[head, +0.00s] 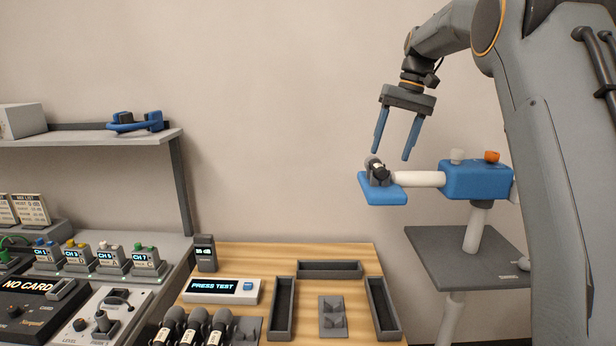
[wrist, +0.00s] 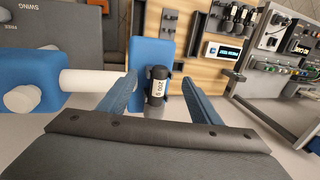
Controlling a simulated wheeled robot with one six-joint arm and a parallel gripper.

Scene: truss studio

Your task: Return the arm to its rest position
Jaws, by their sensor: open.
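My gripper (head: 393,150) hangs from my raised arm at the upper right in the head view, its two blue fingers apart and pointing down. Its fingers also show in the wrist view (wrist: 158,88), with nothing held between them. Just below the fingertips, a small black microphone-like piece with a white label (wrist: 158,87) sits at the blue end pad (head: 383,196) of a white horizontal arm. In the head view the piece (head: 376,168) rests in a dark holder on that pad. The fingers look apart from it.
The white arm (head: 420,179) joins a blue block (head: 476,180) on a post above a grey platform (head: 468,258). A wooden table (head: 345,254) holds dark trays, several microphones (head: 196,325) and a PRESS TEST box (head: 220,290). A shelf (head: 90,137) and consoles stand left. The wall space between is clear.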

